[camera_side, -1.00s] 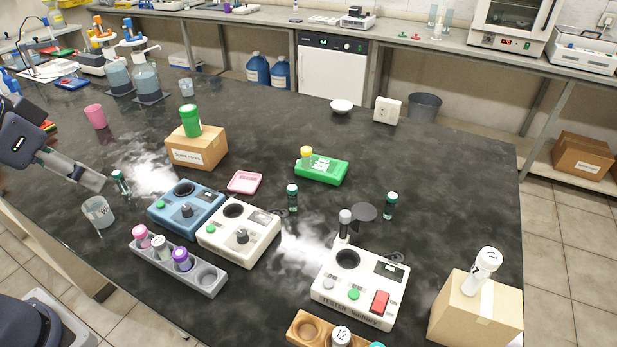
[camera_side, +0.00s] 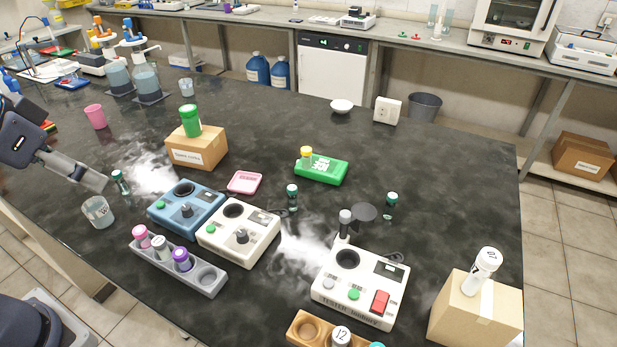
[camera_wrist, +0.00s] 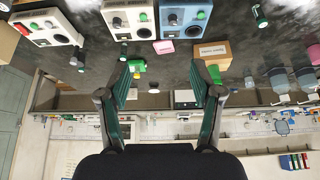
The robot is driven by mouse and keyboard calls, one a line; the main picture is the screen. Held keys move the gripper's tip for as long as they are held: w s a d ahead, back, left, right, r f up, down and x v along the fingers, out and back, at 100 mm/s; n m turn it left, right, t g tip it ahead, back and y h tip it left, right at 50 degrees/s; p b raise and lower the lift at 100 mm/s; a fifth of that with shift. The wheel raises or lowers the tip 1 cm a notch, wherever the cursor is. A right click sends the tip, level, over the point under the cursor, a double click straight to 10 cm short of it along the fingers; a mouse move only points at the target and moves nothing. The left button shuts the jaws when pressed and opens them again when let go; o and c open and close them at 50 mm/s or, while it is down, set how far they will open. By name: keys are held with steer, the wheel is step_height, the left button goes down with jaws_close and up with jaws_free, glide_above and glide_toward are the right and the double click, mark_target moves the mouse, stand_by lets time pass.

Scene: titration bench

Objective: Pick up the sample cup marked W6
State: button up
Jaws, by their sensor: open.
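A clear cup (camera_side: 98,212) with a small dark mark stands on the black bench at the left. The mark is too small to read, so I cannot confirm W6. A second clear cup (camera_side: 186,87) stands far back on the bench; no mark on it is readable. My gripper (camera_side: 98,183) is at the left edge of the side view, behind and above the nearer cup and apart from it. In the wrist view my gripper (camera_wrist: 164,80) shows two spread fingers with nothing between them. I cannot make out the nearer cup in the wrist view.
A dark vial (camera_side: 120,183) with a green cap stands close to my fingers. A grey rack (camera_side: 200,280) of capped vials and a blue tester (camera_side: 170,217) lie right of the nearer cup. A pink cup (camera_side: 96,116) and a cardboard box (camera_side: 197,150) stand behind.

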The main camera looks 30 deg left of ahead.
steer(key=o, duration=0.3)
